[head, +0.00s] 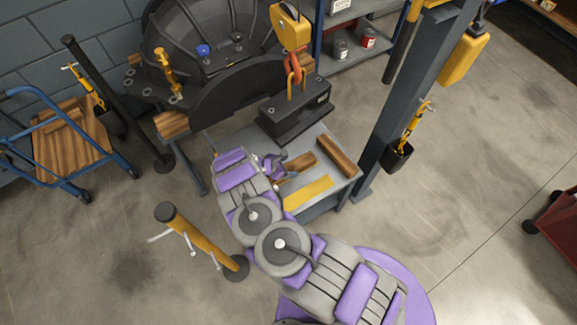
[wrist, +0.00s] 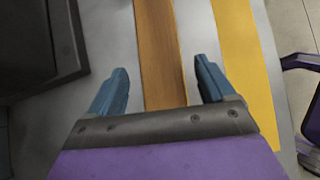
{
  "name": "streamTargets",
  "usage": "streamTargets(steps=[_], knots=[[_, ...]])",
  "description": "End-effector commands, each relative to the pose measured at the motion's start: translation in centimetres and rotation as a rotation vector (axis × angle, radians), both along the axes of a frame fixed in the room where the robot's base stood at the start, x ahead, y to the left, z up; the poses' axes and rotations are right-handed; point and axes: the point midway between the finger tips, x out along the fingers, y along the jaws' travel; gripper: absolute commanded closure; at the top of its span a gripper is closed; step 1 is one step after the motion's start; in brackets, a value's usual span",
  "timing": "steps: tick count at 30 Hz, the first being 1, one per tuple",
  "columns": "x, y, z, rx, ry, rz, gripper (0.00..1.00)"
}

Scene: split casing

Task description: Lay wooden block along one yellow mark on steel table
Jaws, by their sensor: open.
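A wooden block (head: 301,162) lies on the steel table (head: 322,134), partly hidden by my gripper (head: 274,166). In the wrist view the wooden block (wrist: 160,45) runs lengthwise between the two blue-grey fingers of my gripper (wrist: 160,78). The fingers are open, with a gap on each side of the block. A yellow mark (head: 309,192) lies on the table in front of the block. In the wrist view the yellow mark (wrist: 246,65) is right of the block, nearly parallel, with bare steel between them. A second wooden block (head: 337,156) lies near the table's right edge.
A dark heavy casing part (head: 296,117) stands on the table under an orange hook (head: 293,65); its dark side (wrist: 40,45) is left of my gripper in the wrist view. A grey post (head: 410,95) stands right of the table. A yellow post (head: 200,240) stands at front left.

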Motion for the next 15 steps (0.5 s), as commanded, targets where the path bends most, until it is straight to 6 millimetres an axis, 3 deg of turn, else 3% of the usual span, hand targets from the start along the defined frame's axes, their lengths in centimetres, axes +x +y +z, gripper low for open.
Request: streamTargets(steps=[15], knots=[[-3.6,5.6,6.8,0.001,-0.002,0.001,0.17]])
